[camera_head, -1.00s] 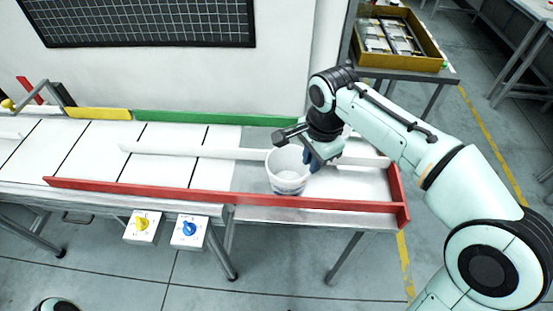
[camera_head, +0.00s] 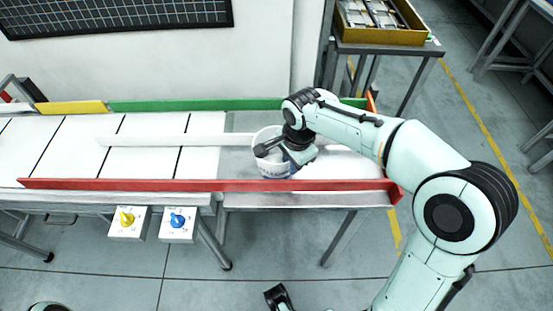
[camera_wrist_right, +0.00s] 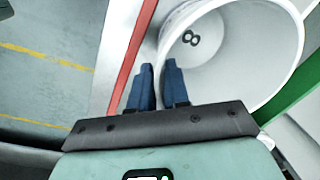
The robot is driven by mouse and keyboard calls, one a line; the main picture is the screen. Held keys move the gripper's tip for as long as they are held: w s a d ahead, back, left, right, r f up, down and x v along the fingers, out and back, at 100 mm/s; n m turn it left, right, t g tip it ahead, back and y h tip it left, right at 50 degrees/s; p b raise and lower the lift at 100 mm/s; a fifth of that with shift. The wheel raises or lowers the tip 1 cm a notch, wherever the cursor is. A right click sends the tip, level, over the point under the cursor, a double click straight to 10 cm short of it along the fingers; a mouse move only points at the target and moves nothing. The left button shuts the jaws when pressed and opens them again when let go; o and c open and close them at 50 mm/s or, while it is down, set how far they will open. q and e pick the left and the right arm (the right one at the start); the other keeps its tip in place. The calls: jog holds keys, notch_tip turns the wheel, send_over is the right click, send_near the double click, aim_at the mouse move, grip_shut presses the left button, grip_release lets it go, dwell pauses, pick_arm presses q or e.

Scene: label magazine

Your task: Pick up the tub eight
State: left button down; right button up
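A white tub (camera_head: 261,168) stands upright on the grey end section of the railed bench, close behind the near red rail. In the right wrist view the tub (camera_wrist_right: 235,60) lies open towards the camera, with a dark figure 8 inside it. My right gripper (camera_head: 290,158) is at the tub's right side, partly covering it. In the right wrist view its two blue fingers (camera_wrist_right: 158,68) stand a small gap apart at the rim, one outside the tub and one over its opening. Contact with the wall cannot be told.
A red rail (camera_head: 150,185) runs along the near edge and a green rail (camera_head: 190,104) along the far edge. A white divider bar (camera_head: 165,140) lies between them. Two control boxes with a yellow knob (camera_head: 127,219) and a blue knob (camera_head: 178,220) hang in front.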

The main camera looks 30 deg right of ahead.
jog(key=shift+f, duration=0.75)
jog(key=shift+w, duration=0.1)
grip_shut()
jog(key=shift+r, duration=0.15)
